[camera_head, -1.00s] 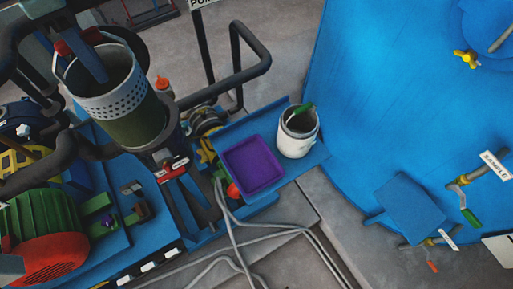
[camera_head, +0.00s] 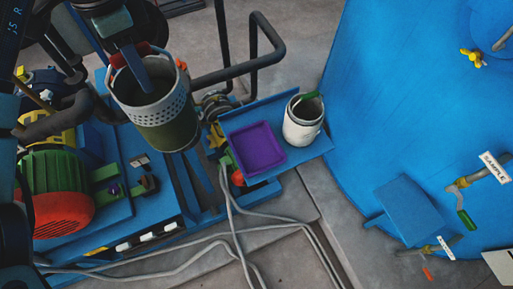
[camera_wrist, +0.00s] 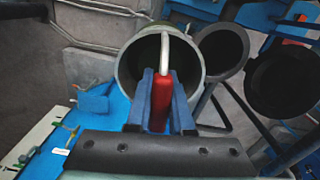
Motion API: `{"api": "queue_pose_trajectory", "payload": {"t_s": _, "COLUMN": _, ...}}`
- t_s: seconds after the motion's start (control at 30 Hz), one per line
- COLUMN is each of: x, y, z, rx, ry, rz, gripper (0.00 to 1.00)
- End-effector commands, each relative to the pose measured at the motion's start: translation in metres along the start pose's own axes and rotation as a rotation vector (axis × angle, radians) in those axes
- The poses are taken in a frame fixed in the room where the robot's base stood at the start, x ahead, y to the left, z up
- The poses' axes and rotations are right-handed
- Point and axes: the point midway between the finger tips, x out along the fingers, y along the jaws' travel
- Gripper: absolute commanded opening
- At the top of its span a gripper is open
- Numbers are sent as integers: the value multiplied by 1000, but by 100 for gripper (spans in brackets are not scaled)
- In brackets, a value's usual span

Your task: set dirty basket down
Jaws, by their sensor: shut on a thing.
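The dirty basket (camera_head: 168,113) is a bucket with a grey perforated upper wall and a dark green lower part. It hangs in the air over the blue pump skid in the head view. My gripper (camera_head: 138,72) is shut on the red grip of its handle, reaching down from above. In the wrist view my gripper (camera_wrist: 161,100) has its blue fingers on either side of the red grip, and the basket's round rim (camera_wrist: 125,65) lies behind. The basket hides what is directly below it.
A purple tray (camera_head: 258,148) and a white pot (camera_head: 302,122) with a green-handled tool stand on a blue shelf (camera_head: 318,148) right of the basket. A black rail (camera_head: 245,68) rises behind. A green motor (camera_head: 50,180) stands left. Grey hoses cross the floor in front.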

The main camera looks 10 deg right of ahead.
Motion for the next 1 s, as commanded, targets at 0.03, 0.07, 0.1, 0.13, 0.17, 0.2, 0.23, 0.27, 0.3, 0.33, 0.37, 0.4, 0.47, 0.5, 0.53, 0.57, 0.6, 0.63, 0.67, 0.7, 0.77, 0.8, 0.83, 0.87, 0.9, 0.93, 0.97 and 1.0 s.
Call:
{"api": "queue_pose_trajectory", "payload": {"t_s": 0.03, "x": 8, "y": 5, "z": -2, "rx": -27, "ry": 3, "rz": 2, "gripper": 0}}
{"api": "queue_pose_trajectory", "payload": {"t_s": 0.07, "x": 13, "y": 7, "z": -3, "rx": -48, "ry": 3, "rz": 2, "gripper": 0}}
{"api": "queue_pose_trajectory", "payload": {"t_s": 0.1, "x": 20, "y": 11, "z": -4, "rx": -78, "ry": 3, "rz": 3, "gripper": 0}}
{"api": "queue_pose_trajectory", "payload": {"t_s": 0.13, "x": 27, "y": 14, "z": -5, "rx": -103, "ry": 3, "rz": 4, "gripper": 0}}
{"api": "queue_pose_trajectory", "payload": {"t_s": 0.17, "x": 32, "y": 17, "z": -6, "rx": -129, "ry": 3, "rz": 3, "gripper": 0}}
{"api": "queue_pose_trajectory", "payload": {"t_s": 0.2, "x": 39, "y": 22, "z": -8, "rx": -162, "ry": 5, "rz": 3, "gripper": 0}}
{"api": "queue_pose_trajectory", "payload": {"t_s": 0.23, "x": 47, "y": 25, "z": -9, "rx": -192, "ry": 4, "rz": 5, "gripper": 0}}
{"api": "queue_pose_trajectory", "payload": {"t_s": 0.27, "x": 54, "y": 29, "z": -10, "rx": -222, "ry": 5, "rz": 5, "gripper": 0}}
{"api": "queue_pose_trajectory", "payload": {"t_s": 0.3, "x": 63, "y": 34, "z": -12, "rx": -261, "ry": 5, "rz": 5, "gripper": 0}}
{"api": "queue_pose_trajectory", "payload": {"t_s": 0.33, "x": 72, "y": 38, "z": -14, "rx": -296, "ry": 5, "rz": 6, "gripper": 0}}
{"api": "queue_pose_trajectory", "payload": {"t_s": 0.37, "x": 81, "y": 43, "z": -15, "rx": -333, "ry": 5, "rz": 7, "gripper": 0}}
{"api": "queue_pose_trajectory", "payload": {"t_s": 0.4, "x": 91, "y": 49, "z": -18, "rx": -380, "ry": 6, "rz": 7, "gripper": 0}}
{"api": "queue_pose_trajectory", "payload": {"t_s": 0.47, "x": 109, "y": 58, "z": -21, "rx": -457, "ry": 6, "rz": 8, "gripper": 0}}
{"api": "queue_pose_trajectory", "payload": {"t_s": 0.5, "x": 121, "y": 65, "z": -23, "rx": -508, "ry": 6, "rz": 9, "gripper": 0}}
{"api": "queue_pose_trajectory", "payload": {"t_s": 0.53, "x": 130, "y": 69, "z": -25, "rx": -547, "ry": 5, "rz": 9, "gripper": 0}}
{"api": "queue_pose_trajectory", "payload": {"t_s": 0.57, "x": 138, "y": 74, "z": -26, "rx": -585, "ry": 6, "rz": 9, "gripper": 0}}
{"api": "queue_pose_trajectory", "payload": {"t_s": 0.6, "x": 149, "y": 79, "z": -28, "rx": -633, "ry": 6, "rz": 9, "gripper": 0}}
{"api": "queue_pose_trajectory", "payload": {"t_s": 0.63, "x": 158, "y": 84, "z": -30, "rx": -669, "ry": 5, "rz": 10, "gripper": 0}}
{"api": "queue_pose_trajectory", "payload": {"t_s": 0.67, "x": 165, "y": 88, "z": -32, "rx": -704, "ry": 6, "rz": 9, "gripper": 0}}
{"api": "queue_pose_trajectory", "payload": {"t_s": 0.7, "x": 175, "y": 92, "z": -33, "rx": -748, "ry": 5, "rz": 9, "gripper": 0}}
{"api": "queue_pose_trajectory", "payload": {"t_s": 0.77, "x": 189, "y": 100, "z": -36, "rx": -812, "ry": 4, "rz": 9, "gripper": 0}}
{"api": "queue_pose_trajectory", "payload": {"t_s": 0.8, "x": 198, "y": 104, "z": -37, "rx": -849, "ry": 3, "rz": 9, "gripper": 0}}
{"api": "queue_pose_trajectory", "payload": {"t_s": 0.83, "x": 204, "y": 107, "z": -38, "rx": -876, "ry": 3, "rz": 8, "gripper": 0}}
{"api": "queue_pose_trajectory", "payload": {"t_s": 0.87, "x": 210, "y": 110, "z": -39, "rx": -904, "ry": 3, "rz": 8, "gripper": 0}}
{"api": "queue_pose_trajectory", "payload": {"t_s": 0.9, "x": 216, "y": 113, "z": -40, "rx": -933, "ry": 3, "rz": 7, "gripper": 0}}
{"api": "queue_pose_trajectory", "payload": {"t_s": 0.93, "x": 221, "y": 116, "z": -41, "rx": -954, "ry": 3, "rz": 7, "gripper": 0}}
{"api": "queue_pose_trajectory", "payload": {"t_s": 0.97, "x": 226, "y": 118, "z": -42, "rx": -975, "ry": 3, "rz": 6, "gripper": 0}}
{"api": "queue_pose_trajectory", "payload": {"t_s": 1.0, "x": 232, "y": 122, "z": -43, "rx": -1005, "ry": 2, "rz": 6, "gripper": 0}}
